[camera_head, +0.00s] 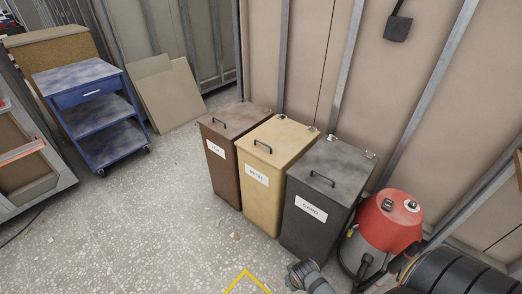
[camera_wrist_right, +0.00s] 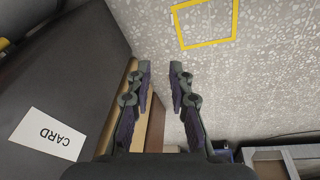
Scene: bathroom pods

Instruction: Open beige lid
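The beige bin (camera_head: 262,195) stands between a brown bin and a dark grey bin. Its beige lid (camera_head: 279,138) is closed, with a dark handle (camera_head: 262,146) near its front edge. In the right wrist view a strip of the beige bin (camera_wrist_right: 131,68) shows past the dark bin. My right gripper (camera_wrist_right: 160,68) is open and empty in the right wrist view, its fingers apart over the floor beside the bins. In the head view only part of my right arm shows at the bottom, and its fingertips are not visible. My left gripper is not in view.
The brown bin (camera_head: 221,174) and the dark grey bin (camera_head: 308,213), labelled CARD, flank the beige one closely. A red vacuum (camera_head: 391,222) stands right of them. A blue cart (camera_head: 91,116) is at the left. The speckled floor (camera_head: 150,220) in front is clear, with a yellow marking (camera_head: 246,272).

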